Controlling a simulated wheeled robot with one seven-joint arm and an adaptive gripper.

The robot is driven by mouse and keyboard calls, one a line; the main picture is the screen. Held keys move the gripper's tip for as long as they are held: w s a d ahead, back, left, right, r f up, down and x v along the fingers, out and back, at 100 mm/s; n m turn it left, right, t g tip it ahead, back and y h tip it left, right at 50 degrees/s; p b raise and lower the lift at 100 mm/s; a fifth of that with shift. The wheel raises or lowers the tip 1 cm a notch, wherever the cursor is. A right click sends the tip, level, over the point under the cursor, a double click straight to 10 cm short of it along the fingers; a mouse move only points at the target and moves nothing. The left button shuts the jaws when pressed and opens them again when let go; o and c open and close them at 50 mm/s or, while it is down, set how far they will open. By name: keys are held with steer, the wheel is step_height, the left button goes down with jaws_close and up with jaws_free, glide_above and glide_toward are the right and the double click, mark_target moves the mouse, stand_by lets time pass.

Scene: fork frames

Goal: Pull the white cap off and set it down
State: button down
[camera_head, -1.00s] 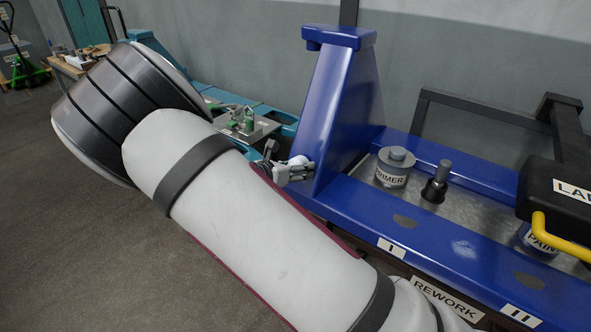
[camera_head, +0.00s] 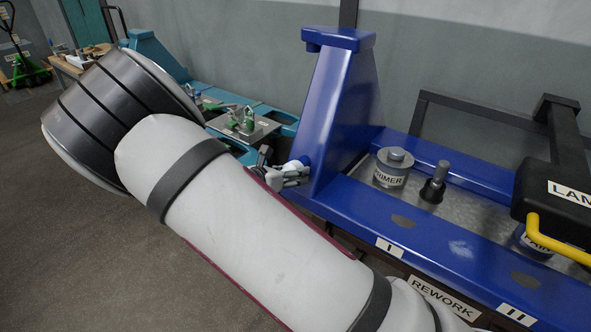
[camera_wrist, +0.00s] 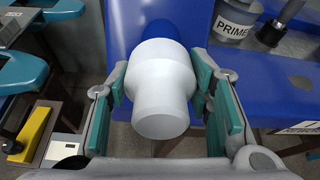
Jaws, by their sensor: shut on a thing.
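The white cap (camera_wrist: 162,88) sits between the teal-padded fingers of my gripper (camera_wrist: 161,82) in the wrist view, its wide collar at pad height and its narrower end toward me. My gripper is shut on it. A round blue stub (camera_wrist: 160,29) shows right behind the cap; I cannot tell whether they still touch. In the head view my gripper (camera_head: 290,177) is small, beside the lower left face of the blue upright (camera_head: 343,110), with a bit of the cap (camera_head: 299,162) showing there. My arm hides the space below it.
Right of the upright, the blue-framed bench (camera_head: 440,235) holds a grey PRIMER can (camera_head: 391,171) and a dark peg (camera_head: 436,183). A black box with a yellow handle (camera_head: 560,195) is at far right. A teal bench (camera_head: 265,112) with a green-clamped fixture stands behind my arm.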

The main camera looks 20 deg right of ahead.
steer(key=shift+s+a+p, duration=0.35)
steer(key=shift+s+a, duration=0.2)
steer(key=shift+a, duration=0.2)
steer(key=shift+s+a+p, duration=0.35)
steer(key=shift+s+a, duration=0.2)
steer(key=shift+a, duration=0.2)
steer(key=shift+s+a+p, duration=0.3)
steer(key=shift+s+a, duration=0.25)
steer(key=shift+a, duration=0.2)
